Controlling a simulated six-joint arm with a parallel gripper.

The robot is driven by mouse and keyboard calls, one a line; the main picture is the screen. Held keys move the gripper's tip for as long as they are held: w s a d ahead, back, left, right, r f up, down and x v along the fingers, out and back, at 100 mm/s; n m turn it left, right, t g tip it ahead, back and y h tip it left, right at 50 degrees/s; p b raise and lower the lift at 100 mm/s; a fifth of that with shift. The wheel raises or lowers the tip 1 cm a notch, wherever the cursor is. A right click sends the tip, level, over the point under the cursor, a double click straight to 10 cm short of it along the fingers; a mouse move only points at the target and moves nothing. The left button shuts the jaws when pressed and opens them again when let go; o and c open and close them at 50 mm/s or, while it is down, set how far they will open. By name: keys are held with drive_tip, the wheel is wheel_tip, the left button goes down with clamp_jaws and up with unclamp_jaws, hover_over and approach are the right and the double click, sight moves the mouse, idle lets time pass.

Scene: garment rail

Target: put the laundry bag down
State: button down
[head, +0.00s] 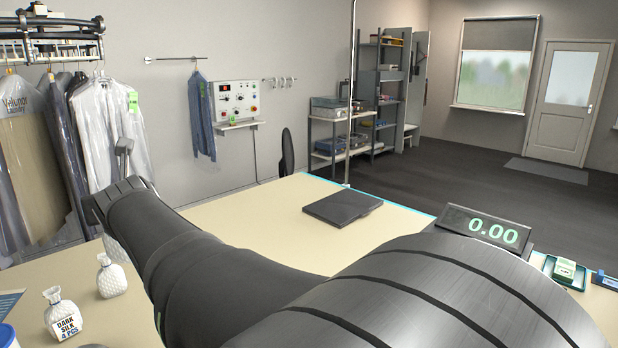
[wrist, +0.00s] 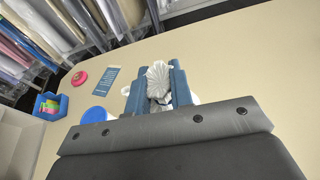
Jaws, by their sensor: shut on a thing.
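My gripper (wrist: 158,88) shows in the wrist view with its blue fingers shut on the gathered, ruffled top of a white laundry bag (wrist: 159,72). Most of the bag's body is hidden below the fingers and the grey palm, so I cannot tell whether it touches the counter. In the head view my arm hides the gripper's fingertips. There, a white bag labelled "DARK SILK 4 PCS" (head: 63,317) stands upright on the counter at the lower left. Another white bag (head: 111,279) stands behind it, beside my arm.
Bagged garments (head: 100,120) hang at left. The wrist view shows a blue-rimmed tub (wrist: 94,116), a pink ring (wrist: 79,78), a blue card (wrist: 108,80) and a blue box (wrist: 48,105).

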drive_tip(key=shift+d+r, duration=0.2)
drive_tip(key=shift+r, duration=0.1)
drive_tip(key=w+d+f+m+t+h, duration=0.15)
drive_tip(key=w+d+f, duration=0.4)
drive_tip(key=d, duration=0.65)
drive_tip(key=w+d+f+m+t+h, duration=0.1)
drive_tip(key=w+d+f+m+h, duration=0.35)
drive_tip(key=d, duration=0.75)
drive_tip(key=w+d+f+t+h, duration=0.1)
drive_tip(key=w+d+f, duration=0.55)
drive_tip(key=d, duration=0.55)
drive_tip(key=w+a+n+g+y, duration=0.2)
drive_tip(key=w+a+n+y, duration=0.15)
drive_tip(key=a, duration=0.85)
drive_tip(key=w+a+n+g+y, duration=0.25)
drive_tip(key=w+a+y, duration=0.2)
drive_tip(key=a, duration=0.85)
drive_tip(key=w+a+f+n, duration=0.1)
drive_tip(key=a+f, duration=0.9)
drive_tip(key=a, duration=0.3)
drive_tip(key=shift+a+f, duration=0.3)
